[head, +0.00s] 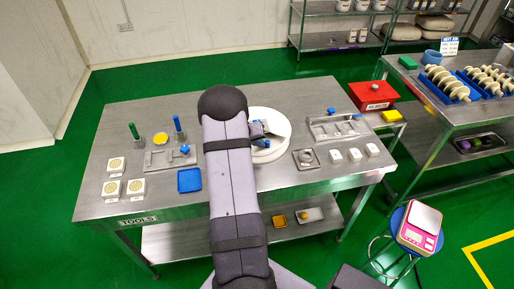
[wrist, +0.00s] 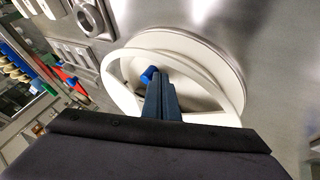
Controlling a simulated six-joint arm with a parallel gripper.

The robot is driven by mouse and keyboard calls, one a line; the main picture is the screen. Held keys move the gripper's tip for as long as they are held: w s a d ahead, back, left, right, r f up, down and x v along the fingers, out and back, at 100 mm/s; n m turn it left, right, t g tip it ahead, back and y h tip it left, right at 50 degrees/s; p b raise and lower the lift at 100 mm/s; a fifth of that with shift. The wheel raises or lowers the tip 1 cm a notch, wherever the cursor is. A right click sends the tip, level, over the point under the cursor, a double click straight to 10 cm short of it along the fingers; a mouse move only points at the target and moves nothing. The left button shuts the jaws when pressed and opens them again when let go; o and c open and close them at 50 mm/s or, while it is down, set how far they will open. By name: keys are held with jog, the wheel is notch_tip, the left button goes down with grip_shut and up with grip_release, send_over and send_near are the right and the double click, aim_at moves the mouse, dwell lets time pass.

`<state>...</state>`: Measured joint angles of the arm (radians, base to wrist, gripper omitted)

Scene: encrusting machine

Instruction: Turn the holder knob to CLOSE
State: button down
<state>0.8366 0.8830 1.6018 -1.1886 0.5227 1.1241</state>
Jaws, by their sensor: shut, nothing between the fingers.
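A round white holder (head: 285,129) lies flat on the steel table, partly hidden behind my arm in the head view. In the wrist view it is a white disc with a raised ring (wrist: 224,80). A small bright blue knob (wrist: 150,74) shows inside the ring, just beyond my fingertips. My gripper (wrist: 157,88) is shut and empty, its dark blue fingers reaching over the ring toward the knob. I cannot tell whether they touch it. The knob's lower part is hidden by the fingers, and no OPEN or CLOSE marking can be read.
A steel fixture with a blue knob (head: 185,149) and a blue tray (head: 189,180) stand left of my arm. To the right are another steel fixture (head: 325,130), a small square plate (head: 306,159) and white blocks (head: 353,154). A red box (head: 373,95) stands beyond the right end.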

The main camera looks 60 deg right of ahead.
aim_at(271, 140)
jog(key=shift+s+d+f+n+t+b, duration=0.1)
jog(key=shift+s+d+n+t+b, duration=0.25)
jog(key=shift+n+b, duration=0.5)
jog(key=shift+s+d+f+n+t+b, duration=0.1)
jog(key=shift+s+d+n+t+b, duration=0.3)
jog(key=shift+b, duration=0.7)
jog(key=shift+s+d+r+n+t, duration=0.1)
jog(key=shift+s+d+n+t, duration=0.15)
jog(key=shift+n, duration=0.25)
jog(key=shift+d+r+n+t, duration=0.1)
jog(key=shift+n+t, duration=0.2)
jog(key=shift+n, duration=0.15)
jog(key=shift+s+d+r+n+t+p, duration=0.2)
jog(key=shift+d+n+t+p, duration=0.25)
jog(key=shift+n, duration=0.25)
jog(key=d+n+t+y+p, duration=0.1)
jog(key=p, duration=0.2)
jog(key=shift+s+n, duration=0.1)
jog(key=shift+n, duration=0.3)
jog(key=p, duration=0.2)
jog(key=shift+s+d+f+n+t+p, duration=0.1)
jog(key=shift+d+n+t+p, duration=0.15)
jog(key=shift+n+p, duration=0.15)
jog(key=shift+f, duration=0.1)
